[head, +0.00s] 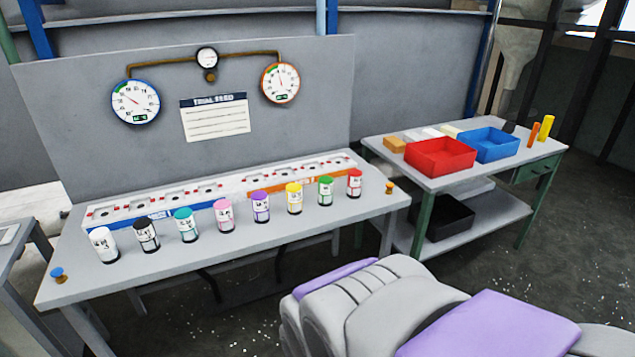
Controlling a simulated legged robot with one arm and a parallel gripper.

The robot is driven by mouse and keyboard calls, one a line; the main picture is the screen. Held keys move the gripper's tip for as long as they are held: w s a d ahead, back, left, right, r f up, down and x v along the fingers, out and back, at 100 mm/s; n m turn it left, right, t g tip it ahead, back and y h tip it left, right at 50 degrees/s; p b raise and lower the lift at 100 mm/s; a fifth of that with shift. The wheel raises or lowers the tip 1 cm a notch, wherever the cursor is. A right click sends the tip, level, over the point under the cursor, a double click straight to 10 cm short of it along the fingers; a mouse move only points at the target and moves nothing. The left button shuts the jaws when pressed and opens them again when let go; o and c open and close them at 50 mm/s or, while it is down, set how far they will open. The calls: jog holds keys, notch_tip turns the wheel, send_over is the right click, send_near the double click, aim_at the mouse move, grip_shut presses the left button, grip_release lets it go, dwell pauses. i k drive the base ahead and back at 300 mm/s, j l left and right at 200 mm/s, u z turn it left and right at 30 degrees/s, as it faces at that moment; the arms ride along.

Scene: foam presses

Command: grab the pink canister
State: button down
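The pink canister (224,216) stands upright on the grey workbench, in a row of several canisters. A teal canister (186,225) stands just to its left and a purple canister (261,207) just to its right, with small gaps between them. Nothing covers it in the head view. My gripper is not in view; the grey and purple body at the lower right is mine.
The row also holds white (103,245), black (146,236), yellow (294,198), green (325,191) and red (354,184) canisters. A panel (120,210) with sockets lies behind them. The bench's front strip (240,249) is clear. A side table (440,181) carries red (440,158) and blue (490,148) bins.

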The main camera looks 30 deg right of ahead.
aim_at(224, 208)
jog(key=i+j+z, duration=0.15)
jog(key=i+z, duration=0.2)
jog(key=i, duration=0.15)
jog(key=i+j+z, duration=0.35)
jog(key=i, duration=0.15)
